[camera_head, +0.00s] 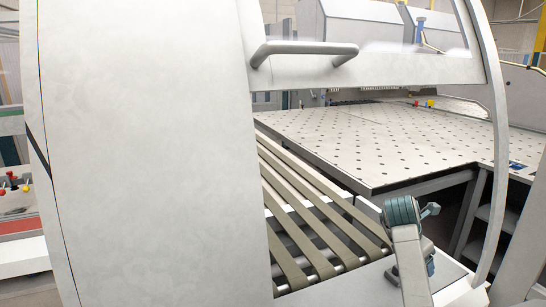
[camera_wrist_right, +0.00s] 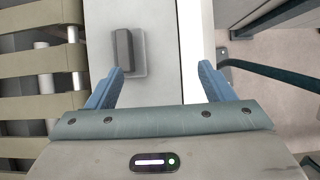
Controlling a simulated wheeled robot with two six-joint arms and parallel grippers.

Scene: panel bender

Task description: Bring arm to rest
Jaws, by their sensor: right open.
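My right gripper (camera_wrist_right: 162,70) is open in the right wrist view, with its two blue fingers spread and nothing held between them. It hangs above a light machine edge beside the belts. A dark grey block (camera_wrist_right: 123,50) on a small plate lies below, near the left finger; I cannot tell whether they touch. In the head view my right arm rises at the lower right, in front of the machine, and hides most of the gripper. My left gripper is in neither view.
A large white machine cover (camera_head: 145,150) with a grey handle (camera_head: 303,50) fills the left and middle. Tan belts (camera_head: 310,210) run beside a perforated table (camera_head: 390,140). In the wrist view, floor (camera_wrist_right: 285,95) and a dark green bar (camera_wrist_right: 272,70) show at the right.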

